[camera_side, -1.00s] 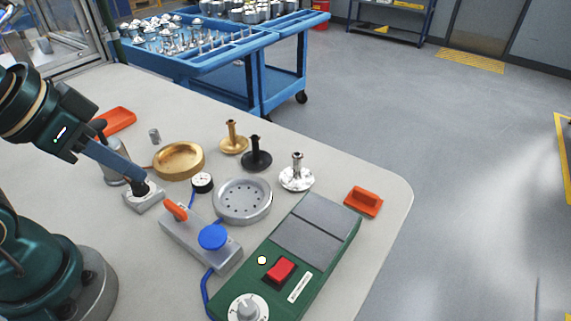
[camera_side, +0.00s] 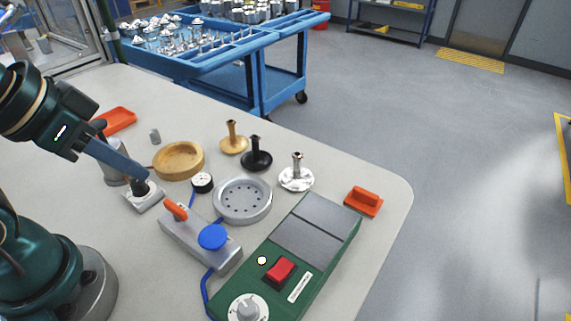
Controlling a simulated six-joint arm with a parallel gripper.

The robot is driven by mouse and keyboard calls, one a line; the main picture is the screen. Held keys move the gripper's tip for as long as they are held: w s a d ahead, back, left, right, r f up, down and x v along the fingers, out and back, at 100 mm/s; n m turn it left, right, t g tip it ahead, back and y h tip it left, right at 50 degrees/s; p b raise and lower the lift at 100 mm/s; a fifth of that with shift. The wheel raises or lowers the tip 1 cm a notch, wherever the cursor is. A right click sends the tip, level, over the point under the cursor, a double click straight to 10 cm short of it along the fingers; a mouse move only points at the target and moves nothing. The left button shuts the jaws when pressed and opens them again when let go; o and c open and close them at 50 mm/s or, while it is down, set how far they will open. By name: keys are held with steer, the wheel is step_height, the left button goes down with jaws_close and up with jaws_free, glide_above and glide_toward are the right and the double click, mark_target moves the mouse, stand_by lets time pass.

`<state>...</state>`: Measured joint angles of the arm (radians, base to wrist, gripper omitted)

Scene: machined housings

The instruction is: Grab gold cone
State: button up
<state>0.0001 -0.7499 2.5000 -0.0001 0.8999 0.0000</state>
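The gold cone (camera_side: 234,143), a wide round base with a narrow upright stem, stands on the table behind a black cone (camera_side: 257,160) of the same shape. A silver-white cone (camera_side: 296,179) stands further right. My gripper (camera_side: 140,189) seems to be at the end of the blue-grey bar at left, low by a small grey block (camera_side: 145,200). It is well to the left of the gold cone and apart from it. I cannot make out its fingers or whether it is open.
A gold dish (camera_side: 178,173) lies between my arm and the gold cone.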

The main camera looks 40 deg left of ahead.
steer(key=o, duration=0.6)
steer(key=shift+c, duration=0.2)
steer(key=w+r+t, duration=0.6)
steer(key=w, duration=0.5)
steer(key=n+t+y, duration=0.2)
steer(key=t, duration=0.2)
glide_above(230, 126)
steer(key=s+d, duration=0.2)
steer(key=d, duration=0.1)
step_height(230, 126, down, 6)
steer(key=f, duration=0.4)
steer(key=s+a+f+g, duration=0.1)
steer(key=f, duration=0.2)
steer(key=a+f+g, duration=0.1)
steer(key=f, duration=0.2)
steer(key=shift+s+a+f+y, duration=0.15)
steer(key=shift+s+f+y, duration=0.15)
steer(key=shift+y, duration=0.1)
steer(key=shift+w+a+f, duration=0.1)
steer(key=shift+f, duration=0.05)
steer(key=shift+x, duration=2.35)
